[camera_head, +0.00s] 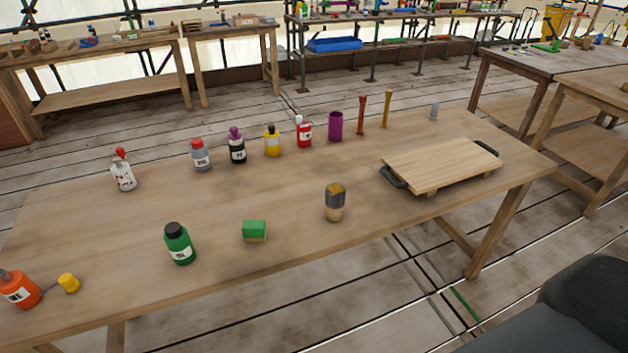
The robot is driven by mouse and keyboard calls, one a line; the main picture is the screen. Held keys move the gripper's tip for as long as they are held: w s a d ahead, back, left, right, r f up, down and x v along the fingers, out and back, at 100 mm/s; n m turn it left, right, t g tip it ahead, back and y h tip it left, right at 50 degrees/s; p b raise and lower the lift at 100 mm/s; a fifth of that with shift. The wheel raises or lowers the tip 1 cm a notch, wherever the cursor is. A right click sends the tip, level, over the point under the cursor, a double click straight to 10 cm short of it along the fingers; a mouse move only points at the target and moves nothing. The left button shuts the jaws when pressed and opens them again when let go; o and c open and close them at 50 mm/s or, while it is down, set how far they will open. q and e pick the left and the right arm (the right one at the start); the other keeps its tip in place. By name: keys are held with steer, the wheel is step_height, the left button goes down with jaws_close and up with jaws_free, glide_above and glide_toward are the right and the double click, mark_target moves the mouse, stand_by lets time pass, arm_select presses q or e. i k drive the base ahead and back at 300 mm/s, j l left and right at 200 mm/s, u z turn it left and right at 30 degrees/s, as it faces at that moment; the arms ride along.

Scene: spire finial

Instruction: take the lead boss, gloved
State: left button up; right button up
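No piece is plainly marked as the lead boss. A small grey piece (434,111) stands at the back right of the near wooden table, behind the board. A short upright piece with a dark grey band, brownish top and tan base (335,202) stands near the front middle. I cannot tell which of these, if either, is the lead boss. No gloves can be made out. Neither of my grippers is in view.
The table (120,225) holds several bottles, including a green one (179,244) and an orange one (18,289), a green block (254,230), a purple cup (335,126), two upright sticks (361,113), and a board with dark handles (440,168). Its middle is clear. Other benches stand behind.

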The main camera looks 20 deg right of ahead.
mark_target(335, 192)
steer(key=i+j, duration=0.15)
steer(key=j, duration=0.2)
steer(key=i+j, duration=0.15)
steer(key=j, duration=0.2)
steer(key=i+j, duration=0.2)
steer(key=j, duration=0.15)
steer(key=j+z, duration=0.15)
steer(key=z, duration=1.55)
